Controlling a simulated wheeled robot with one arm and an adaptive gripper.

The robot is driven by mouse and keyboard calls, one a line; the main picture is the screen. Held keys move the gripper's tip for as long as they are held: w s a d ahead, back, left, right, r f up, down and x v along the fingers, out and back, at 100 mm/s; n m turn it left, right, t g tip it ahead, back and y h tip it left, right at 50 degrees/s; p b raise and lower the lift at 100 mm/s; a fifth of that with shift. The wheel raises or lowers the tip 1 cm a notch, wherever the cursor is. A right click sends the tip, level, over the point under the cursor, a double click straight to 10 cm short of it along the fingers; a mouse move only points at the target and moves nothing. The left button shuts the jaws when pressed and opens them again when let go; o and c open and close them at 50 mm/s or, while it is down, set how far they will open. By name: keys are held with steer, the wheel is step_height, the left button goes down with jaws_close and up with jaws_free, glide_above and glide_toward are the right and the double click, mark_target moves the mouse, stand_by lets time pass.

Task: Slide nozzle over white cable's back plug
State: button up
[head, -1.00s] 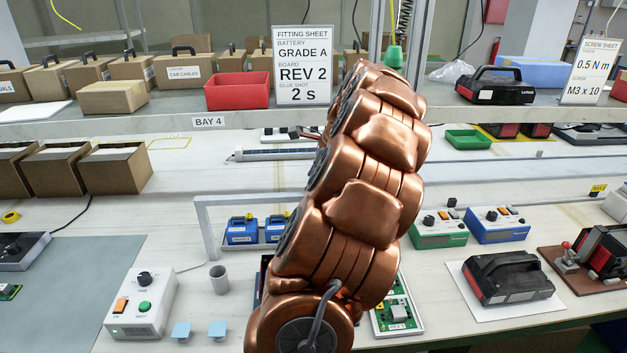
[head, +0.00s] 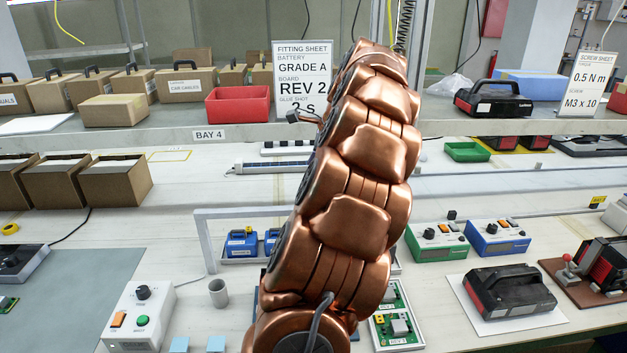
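My copper-coloured arm stands up through the middle of the head view and hides much of the bench behind it. My gripper cannot be made out; a small grey piece with a thin cable sticks out left of the upper arm. A dark coiled hose (head: 404,25) hangs behind the arm's top; no nozzle shows at its lower end, which the arm covers. Green circuit boards (head: 397,322) lie in a pale tray right of the arm's base, partly covered. I cannot make out the white cable or its back plug.
A shelf (head: 225,133) crosses the back with cartons, a red bin (head: 238,104) and a fitting sheet (head: 303,75). A white control box (head: 140,320) and grey cup (head: 218,292) stand front left. Green (head: 437,236) and blue (head: 497,237) boxes and a black-red battery (head: 508,290) stand right.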

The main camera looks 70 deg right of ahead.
steer(key=shift+r, duration=1.3)
